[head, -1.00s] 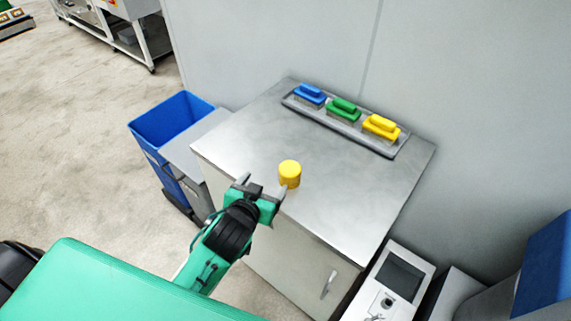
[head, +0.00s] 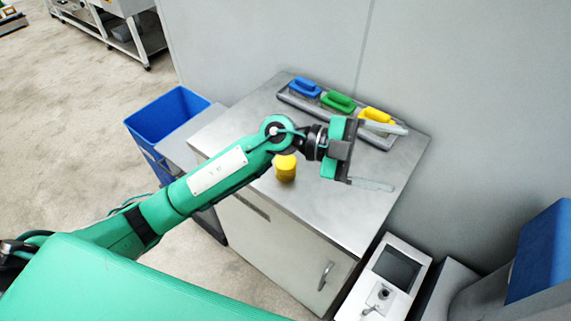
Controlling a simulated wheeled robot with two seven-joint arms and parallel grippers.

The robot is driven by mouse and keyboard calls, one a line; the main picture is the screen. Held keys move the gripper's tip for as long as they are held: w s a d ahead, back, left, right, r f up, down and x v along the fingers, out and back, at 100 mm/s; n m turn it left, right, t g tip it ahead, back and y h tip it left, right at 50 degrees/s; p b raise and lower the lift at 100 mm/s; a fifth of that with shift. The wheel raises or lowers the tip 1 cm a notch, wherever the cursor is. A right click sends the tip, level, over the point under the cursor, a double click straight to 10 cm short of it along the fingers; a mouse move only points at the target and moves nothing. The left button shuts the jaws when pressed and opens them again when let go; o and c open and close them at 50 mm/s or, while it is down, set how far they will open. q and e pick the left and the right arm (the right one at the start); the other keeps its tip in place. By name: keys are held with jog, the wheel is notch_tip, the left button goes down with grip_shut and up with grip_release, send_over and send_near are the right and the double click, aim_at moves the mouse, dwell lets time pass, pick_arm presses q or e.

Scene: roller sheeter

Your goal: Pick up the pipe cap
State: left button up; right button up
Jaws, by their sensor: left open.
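The yellow pipe cap (head: 286,172) stands on the steel cabinet top (head: 240,128) near its front edge. My right gripper is not in view.
A grey tray with a blue brush (head: 304,87), a green brush (head: 338,101) and a yellow brush (head: 375,115) lies along the cabinet's back, partly behind my gripper. A blue bin (head: 165,118) stands at left. A wall rises behind.

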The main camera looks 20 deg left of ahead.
pick_arm(q)
notch_tip(320, 180, down, 5)
jog(key=a+m+g+y, duration=0.1)
jog(key=a+g+y, duration=0.1)
jog(key=y, duration=0.3)
jog(key=n+t+y, duration=0.3)
jog(key=n+y, duration=0.2)
jog(key=y, duration=0.9)
send_over(285, 160)
notch_tip(285, 160, down, 4)
jog(key=f+p, duration=0.1)
jog(key=f, duration=0.3)
jog(key=f+p, duration=0.1)
jog(key=f, duration=0.2)
jog(key=shift+s+d+f, duration=0.1)
jog(key=shift+s+f, duration=0.1)
jog(key=shift+f, duration=0.15)
jog(key=shift+f+p, duration=0.5)
notch_tip(285, 160, down, 4)
jog(key=shift+w+r+p, duration=0.1)
jog(key=shift+r+p, duration=0.1)
jog(key=shift+p, duration=0.6)
jog(key=shift+f, duration=0.5)
jog(key=c, duration=1.1)
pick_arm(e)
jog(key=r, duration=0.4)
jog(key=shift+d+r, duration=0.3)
